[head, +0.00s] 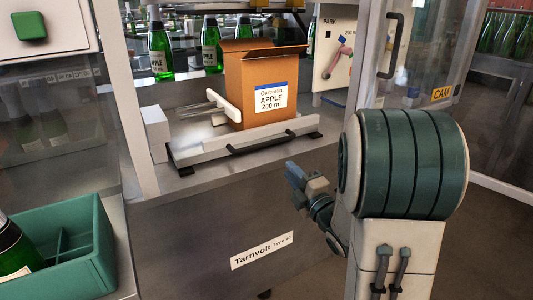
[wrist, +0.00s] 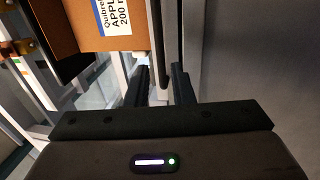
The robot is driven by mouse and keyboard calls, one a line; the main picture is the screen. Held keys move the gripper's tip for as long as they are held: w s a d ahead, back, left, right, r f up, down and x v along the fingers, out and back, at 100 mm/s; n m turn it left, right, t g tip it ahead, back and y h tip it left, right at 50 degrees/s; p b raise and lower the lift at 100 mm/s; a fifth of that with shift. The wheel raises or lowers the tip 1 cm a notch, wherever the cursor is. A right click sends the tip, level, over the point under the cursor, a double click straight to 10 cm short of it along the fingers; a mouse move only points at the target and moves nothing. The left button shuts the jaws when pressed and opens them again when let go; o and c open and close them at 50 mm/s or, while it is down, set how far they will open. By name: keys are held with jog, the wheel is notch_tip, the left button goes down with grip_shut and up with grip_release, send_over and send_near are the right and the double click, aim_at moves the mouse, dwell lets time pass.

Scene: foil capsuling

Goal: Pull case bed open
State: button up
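The case bed (head: 215,148) is a pale, low tray on dark rails on the machine's shelf. A black bar handle (head: 262,146) runs along its front edge. An open cardboard case (head: 262,90), labelled APPLE 200 ml, stands upright on the bed. My gripper (head: 291,172) is below and right of the handle, apart from it in the head view. In the wrist view my gripper's fingers (wrist: 162,76) are spread, with no clear grip on anything. The cardboard case also shows there (wrist: 105,25).
A metal post (head: 370,55) with a door handle stands right of the bed. A green crate (head: 60,250) with a bottle is at the lower left. Green bottles (head: 160,50) stand behind the bed. The space before the machine's front panel (head: 190,235) looks clear.

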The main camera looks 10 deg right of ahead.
aim_at(268, 145)
jog(key=x, duration=1.3)
jog(key=shift+w+a, duration=0.15)
jog(key=shift+w, duration=0.15)
grip_shut()
